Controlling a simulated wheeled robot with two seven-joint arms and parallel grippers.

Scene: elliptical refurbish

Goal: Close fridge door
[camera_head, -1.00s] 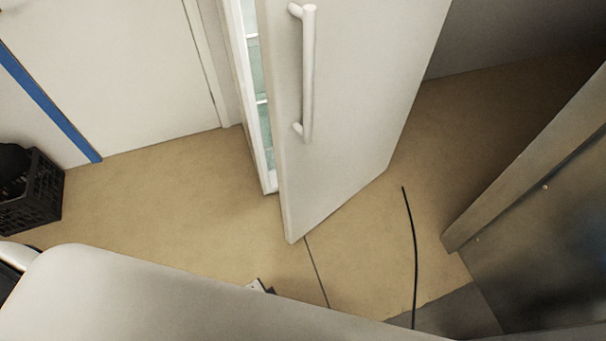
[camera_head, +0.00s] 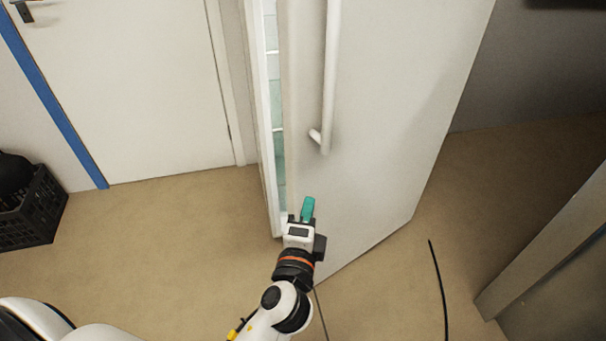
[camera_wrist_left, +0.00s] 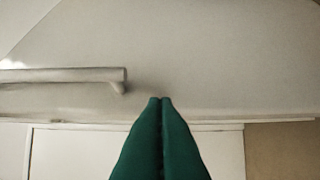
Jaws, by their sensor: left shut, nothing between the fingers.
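The white fridge door (camera_head: 390,110) stands open in the head view, swung out toward me, with its long vertical handle (camera_head: 331,75) on its face. The lit fridge interior (camera_head: 271,60) shows as a narrow strip left of the door. My left gripper (camera_head: 308,208), with green fingers, is in front of the door's lower handle-side part, below the handle; I cannot tell whether it touches. In the left wrist view its closed fingertips (camera_wrist_left: 161,101) point at the door face (camera_wrist_left: 220,70), beside the handle end (camera_wrist_left: 115,80). It is shut and empty. My right gripper is not in view.
A white room door (camera_head: 120,90) with a blue strip is at the left. A black crate (camera_head: 35,215) stands on the floor below it. A black cable (camera_head: 439,285) lies on the floor at right, near a grey cabinet (camera_head: 550,255). The brown floor between is clear.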

